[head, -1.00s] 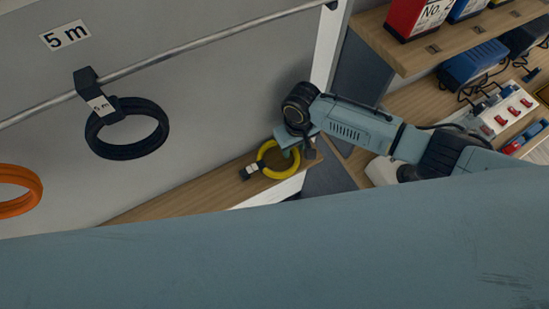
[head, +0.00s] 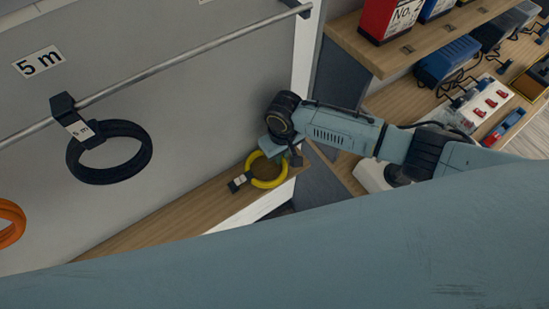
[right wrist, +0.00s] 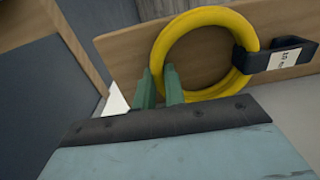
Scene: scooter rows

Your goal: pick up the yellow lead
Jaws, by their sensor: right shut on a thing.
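The yellow lead (head: 281,181) is a coiled ring with a black tab and a white label. It is at the wooden ledge below the grey panel, near the ledge's right end. My right gripper (head: 272,154) is at the upper side of the ring. In the right wrist view the yellow lead (right wrist: 196,18) fills the upper right, and the green fingers of my right gripper (right wrist: 161,88) are shut on the ring's lower left side. I cannot tell whether the lead touches the ledge. My left gripper is not in view.
A black lead (head: 110,178) hangs on a metal rail (head: 180,62) beside a "5 m" sign (head: 38,62); an orange lead (head: 12,225) is at the left edge. Shelves with a red box (head: 388,18), a blue charger (head: 447,60) and a power strip (head: 485,100) stand at right.

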